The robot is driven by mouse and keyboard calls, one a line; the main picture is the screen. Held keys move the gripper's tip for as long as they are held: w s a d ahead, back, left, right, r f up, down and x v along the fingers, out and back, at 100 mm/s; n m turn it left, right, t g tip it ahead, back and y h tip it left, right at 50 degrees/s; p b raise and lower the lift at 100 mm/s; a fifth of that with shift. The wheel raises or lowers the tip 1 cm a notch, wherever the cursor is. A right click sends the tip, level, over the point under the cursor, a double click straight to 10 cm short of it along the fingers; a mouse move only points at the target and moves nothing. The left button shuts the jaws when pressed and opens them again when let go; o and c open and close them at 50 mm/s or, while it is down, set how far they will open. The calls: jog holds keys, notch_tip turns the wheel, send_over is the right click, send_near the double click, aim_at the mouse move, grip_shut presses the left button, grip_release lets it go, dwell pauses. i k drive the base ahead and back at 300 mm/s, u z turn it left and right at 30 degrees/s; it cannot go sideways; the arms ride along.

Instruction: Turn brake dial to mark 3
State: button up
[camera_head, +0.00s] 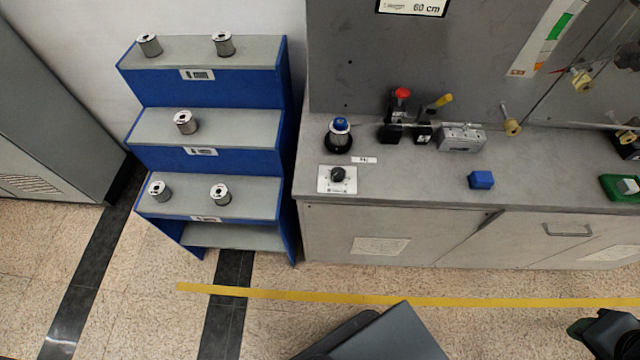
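The brake dial (338,174) is a small black round knob on a white plate (337,187) at the front left of the grey bench top. Its marks and pointer are too small to read. A dark part of my arm shows at the bottom right corner, cut off by the picture edge, far from the dial. I cannot make out gripper fingers there. Nothing touches the dial.
A spool with a blue top (340,134) stands just behind the dial. A red-knobbed device (401,97), a metal block (461,137) and a blue block (481,180) are further right. A blue stepped rack (205,87) with several spools stands left.

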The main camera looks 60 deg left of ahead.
aim_at(338, 173)
jog(key=u, duration=1.75)
jog(key=i, duration=0.3)
jog(key=u, duration=0.75)
jog(key=k, duration=0.35)
jog(key=z, duration=0.45)
jog(key=i, duration=0.45)
jog(key=u, duration=0.8)
